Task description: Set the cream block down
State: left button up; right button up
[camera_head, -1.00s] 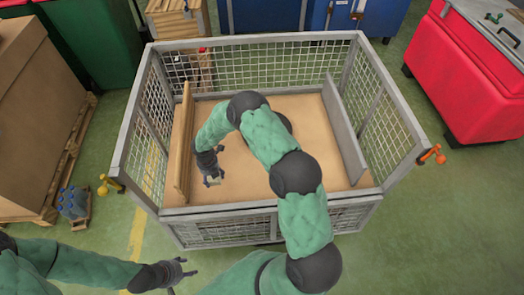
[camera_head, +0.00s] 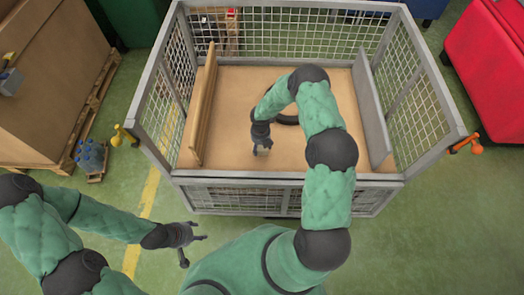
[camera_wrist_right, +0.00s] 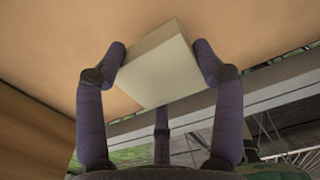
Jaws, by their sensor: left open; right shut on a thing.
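The cream block (camera_wrist_right: 158,66) shows in the right wrist view, between the fingers of my right gripper (camera_wrist_right: 160,62), which is shut on it. The tan floor (camera_wrist_right: 50,50) of the mesh cage lies behind it. I cannot tell whether the block touches that floor. In the head view my right gripper (camera_head: 262,150) points down inside the cage, near its front side; the block cannot be made out there. My left gripper (camera_head: 194,248) is open and empty, outside the cage at its front left.
The mesh cage (camera_head: 290,180) has a wooden board (camera_head: 204,110) standing at left and a grey panel (camera_head: 371,110) at right. A dark ring (camera_head: 287,118) lies on its floor, partly behind my right arm. Floor left and right of the gripper is clear.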

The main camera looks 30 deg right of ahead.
aim_at(262, 150)
jog(key=shift+s+d+f+b, duration=0.15)
jog(key=shift+f+b, duration=0.45)
jog(key=shift+f, duration=0.35)
jog(key=shift+w+d+f+b, duration=0.15)
jog(key=shift+f+b, duration=0.4)
jog(key=shift+f, duration=0.4)
jog(key=shift+s, duration=0.1)
jog(key=shift+f, duration=0.2)
jog(key=o, duration=1.2)
jog(key=shift+r, duration=0.15)
